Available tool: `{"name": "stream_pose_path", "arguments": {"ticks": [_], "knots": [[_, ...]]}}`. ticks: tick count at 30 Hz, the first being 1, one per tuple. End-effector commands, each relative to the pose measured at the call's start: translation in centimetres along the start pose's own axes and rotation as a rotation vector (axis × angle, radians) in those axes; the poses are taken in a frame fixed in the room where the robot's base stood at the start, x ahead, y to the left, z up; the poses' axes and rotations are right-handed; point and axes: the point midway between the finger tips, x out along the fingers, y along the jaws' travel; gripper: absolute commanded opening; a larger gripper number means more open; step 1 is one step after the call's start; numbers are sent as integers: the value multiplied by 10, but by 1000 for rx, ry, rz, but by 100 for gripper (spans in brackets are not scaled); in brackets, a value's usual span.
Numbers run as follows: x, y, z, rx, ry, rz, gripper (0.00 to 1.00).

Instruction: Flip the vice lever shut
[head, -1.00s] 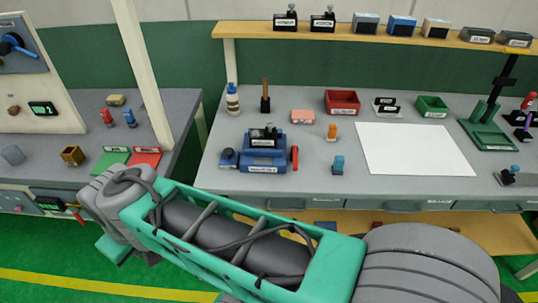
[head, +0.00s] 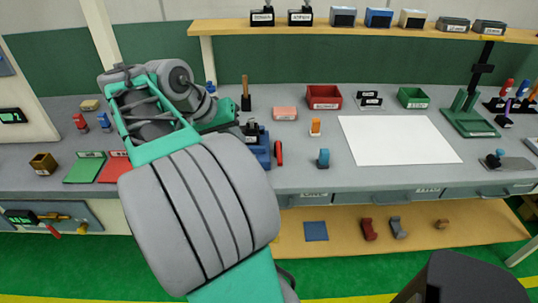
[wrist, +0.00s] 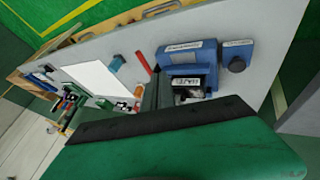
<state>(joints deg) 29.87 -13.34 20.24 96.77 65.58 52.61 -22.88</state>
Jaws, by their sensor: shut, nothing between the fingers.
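The blue vice (head: 263,156) stands on the grey bench, partly hidden by my arm in the head view. It also shows in the wrist view (wrist: 192,52), with a labelled dark part (wrist: 190,92) at its jaws. The red vice lever (head: 278,152) is on the vice's right side in the head view, and shows as a red bar in the wrist view (wrist: 143,62). My gripper (wrist: 151,94) is shut and empty. It appears close to the vice in the wrist view, but I cannot tell whether it touches. Its fingertips are hidden in the head view.
An orange block (head: 315,127) and a blue block (head: 323,158) stand right of the lever. Beyond them lies a white sheet (head: 400,140). A pink block (head: 285,113) and red bin (head: 324,97) sit behind. Green and red mats (head: 84,168) lie left.

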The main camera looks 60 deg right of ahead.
Motion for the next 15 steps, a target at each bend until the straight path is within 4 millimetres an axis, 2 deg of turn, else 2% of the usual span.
{"name": "stream_pose_path", "arguments": {"ticks": [5,8,15], "knots": [[8,0,0,-1,0,1,0],[23,0,1,0,-1,2,0],[75,0,2,-1,-3,1,0]]}}
